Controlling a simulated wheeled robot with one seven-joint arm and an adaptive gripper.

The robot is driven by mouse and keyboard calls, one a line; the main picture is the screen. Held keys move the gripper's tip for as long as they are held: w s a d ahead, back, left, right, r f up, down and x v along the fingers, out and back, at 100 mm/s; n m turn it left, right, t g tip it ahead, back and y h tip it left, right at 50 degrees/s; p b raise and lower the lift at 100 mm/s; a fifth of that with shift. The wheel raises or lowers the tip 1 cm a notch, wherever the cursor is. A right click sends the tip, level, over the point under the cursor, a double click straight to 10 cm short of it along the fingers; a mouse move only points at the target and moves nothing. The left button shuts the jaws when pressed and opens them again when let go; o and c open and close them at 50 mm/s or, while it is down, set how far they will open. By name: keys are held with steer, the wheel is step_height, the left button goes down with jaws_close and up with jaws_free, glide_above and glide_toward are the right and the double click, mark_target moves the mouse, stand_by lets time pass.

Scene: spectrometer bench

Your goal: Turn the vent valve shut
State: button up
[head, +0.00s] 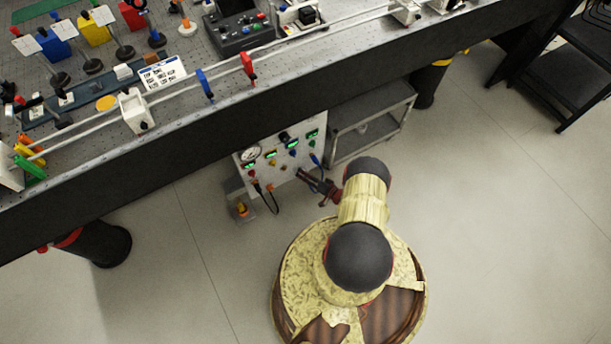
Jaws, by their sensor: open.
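A pale control panel (262,165) stands under the front edge of the bench, with a round gauge (250,154), lit green displays and several small coloured knobs. The vent valve seems to be among these fittings, but they are too small to tell which one it is. A blue fitting (315,159) sits at the panel's right side. My gripper (306,178) is open in front of the panel's lower right part, just below the blue fitting. Its fingers point at the panel, and I cannot tell whether they touch anything.
A dark cable (269,199) hangs from the panel's lower left. A small yellow and orange object (241,208) is beside it. A grey shelf cart (372,122) stands right of the panel. The bench (190,130) overhangs above, with a thick black leg (100,244) at left. Open floor lies to the right.

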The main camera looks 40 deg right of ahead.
steer(key=shift+c, duration=0.7)
jaws_close()
steer(key=n+h, duration=0.2)
steer(key=n, duration=0.2)
steer(key=n+g+h, duration=0.1)
steer(key=n+h, duration=0.2)
steer(key=n, duration=0.1)
steer(key=a+n+g+h, duration=0.1)
steer(key=n+h, duration=0.1)
steer(key=n, duration=0.1)
steer(key=shift+w+r+n+h, duration=0.1)
steer(key=shift+n+h, duration=0.2)
steer(key=shift+n, duration=0.1)
stand_by(0.4)
stand_by(0.5)
steer(key=shift+o, duration=0.4)
jaws_free()
